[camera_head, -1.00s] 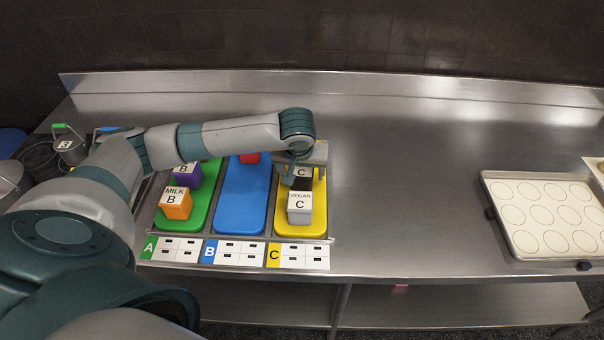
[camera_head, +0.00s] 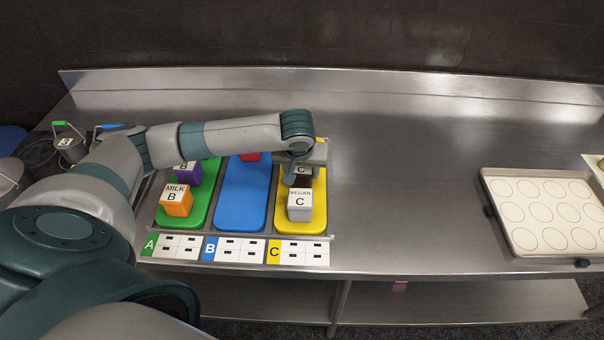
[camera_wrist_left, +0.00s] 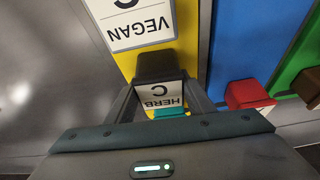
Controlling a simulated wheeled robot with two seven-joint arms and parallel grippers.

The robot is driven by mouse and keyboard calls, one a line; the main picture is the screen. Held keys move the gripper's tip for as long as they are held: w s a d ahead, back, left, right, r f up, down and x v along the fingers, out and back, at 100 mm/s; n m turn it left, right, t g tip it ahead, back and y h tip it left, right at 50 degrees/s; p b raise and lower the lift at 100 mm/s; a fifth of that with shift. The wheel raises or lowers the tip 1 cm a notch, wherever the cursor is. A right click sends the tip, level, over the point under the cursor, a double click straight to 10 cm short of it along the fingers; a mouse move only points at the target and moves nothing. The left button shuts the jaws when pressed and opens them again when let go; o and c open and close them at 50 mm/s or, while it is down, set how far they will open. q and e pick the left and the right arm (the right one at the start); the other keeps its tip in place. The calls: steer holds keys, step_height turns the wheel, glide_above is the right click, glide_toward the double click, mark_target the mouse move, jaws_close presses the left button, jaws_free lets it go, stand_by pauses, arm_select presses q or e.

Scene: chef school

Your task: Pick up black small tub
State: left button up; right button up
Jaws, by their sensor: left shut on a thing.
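The black small tub (camera_head: 303,179) has a white label marked C on top and stands behind the grey VEGAN C tub (camera_head: 300,212) over the yellow board (camera_head: 314,222). In the left wrist view the black tub (camera_wrist_left: 157,67) shows a label reading HERB C. My left gripper (camera_head: 302,172) reaches it from above. In the left wrist view my left gripper (camera_wrist_left: 160,95) has a finger on each side of the black tub and is shut on it. Whether the tub is clear of the board cannot be told. My right gripper is not in view.
The blue board (camera_head: 240,200) has a red tub (camera_head: 250,157) at its back. The green board (camera_head: 198,215) holds an orange MILK B tub (camera_head: 176,207) and a purple tub (camera_head: 187,175). A tray with circles (camera_head: 530,220) lies far right. The steel counter (camera_head: 405,190) between is clear.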

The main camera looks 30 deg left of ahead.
arm_select(q)
steer(key=shift+r, duration=0.1)
steer(key=shift+w+r+b, duration=0.1)
steer(key=shift+r+b, duration=0.25)
steer(key=shift+r, duration=0.1)
steer(key=r, duration=0.1)
steer(key=r+b, duration=0.1)
steer(key=r, duration=0.1)
steer(key=shift+w+d+r+b, duration=0.15)
steer(key=shift+w+d+b, duration=0.15)
steer(key=shift+d, duration=0.1)
steer(key=w+d+r+b, duration=0.3)
steer(key=w+d+r, duration=0.3)
steer(key=d, duration=0.2)
steer(key=shift+w+d+r, duration=0.25)
steer(key=shift+r, duration=0.1)
